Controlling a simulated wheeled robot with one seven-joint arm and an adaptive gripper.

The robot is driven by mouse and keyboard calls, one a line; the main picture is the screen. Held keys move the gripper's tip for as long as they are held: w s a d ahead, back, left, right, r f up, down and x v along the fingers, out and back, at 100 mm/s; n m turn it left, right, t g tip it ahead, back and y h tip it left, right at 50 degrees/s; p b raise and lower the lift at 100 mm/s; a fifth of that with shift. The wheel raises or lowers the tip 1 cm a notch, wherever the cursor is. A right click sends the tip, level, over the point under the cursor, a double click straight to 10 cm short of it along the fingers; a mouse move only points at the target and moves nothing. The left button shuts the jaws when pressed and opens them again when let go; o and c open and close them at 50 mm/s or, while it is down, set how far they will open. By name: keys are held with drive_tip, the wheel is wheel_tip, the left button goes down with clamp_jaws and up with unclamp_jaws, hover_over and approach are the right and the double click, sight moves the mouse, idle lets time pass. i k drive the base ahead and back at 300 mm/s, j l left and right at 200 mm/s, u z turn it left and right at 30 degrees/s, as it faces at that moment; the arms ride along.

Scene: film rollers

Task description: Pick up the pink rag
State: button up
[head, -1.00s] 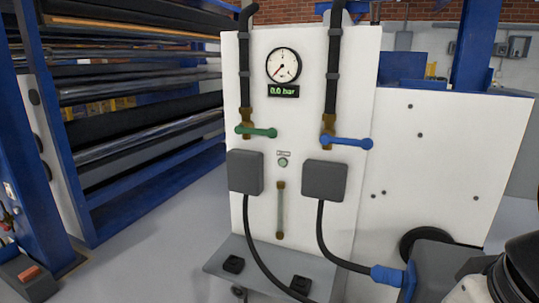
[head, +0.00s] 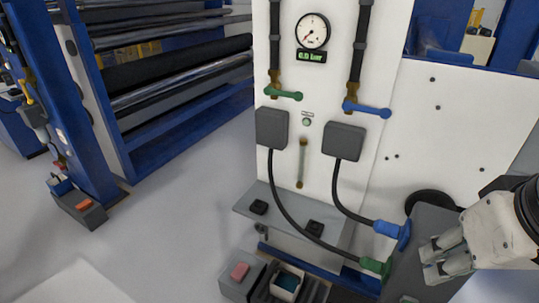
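A small pink item (head: 240,271), which looks like the pink rag, lies on top of a grey box (head: 236,289) low in the picture, left of centre. My gripper (head: 427,260) is at the right edge, in front of the white panel. Its two fingers point left with a gap between them, and I see nothing held. It is well to the right of the pink item and apart from it.
A white-rimmed bin (head: 286,281) with a teal thing inside stands right of the grey box. Hoses with a blue coupling (head: 391,232) and a green coupling (head: 376,266) hang near my gripper. Another grey box with an orange-red top (head: 83,204) is at left.

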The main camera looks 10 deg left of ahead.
sight(241, 270)
drive_tip(key=u, duration=0.55)
drive_tip(key=i+u, duration=0.2)
drive_tip(key=i+j, duration=0.05)
drive_tip(key=i, duration=0.05)
